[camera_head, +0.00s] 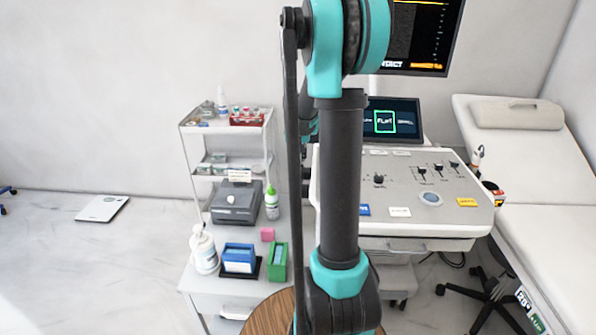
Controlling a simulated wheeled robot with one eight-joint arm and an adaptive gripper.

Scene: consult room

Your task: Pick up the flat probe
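The small screen (392,121) on the ultrasound console shows a green box around a word that seems to read "FLAT". A small light-coloured probe-like piece (477,157) stands upright at the console's right edge, and I cannot tell its type. A dark and orange item (494,194) sits just in front of it. No flat probe can be made out for certain. My arm runs down the middle of the view and hides the console's left side. My gripper is not in view; small teal and dark parts partly show behind the arm.
The console panel (385,199) stands behind my arm. To its right is a white exam bed (548,165) and a black wheeled base (487,292). To the left are a shelf cart (187,145), a grey device (236,203), a pump bottle (204,251), and blue (238,257) and green (277,262) boxes.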

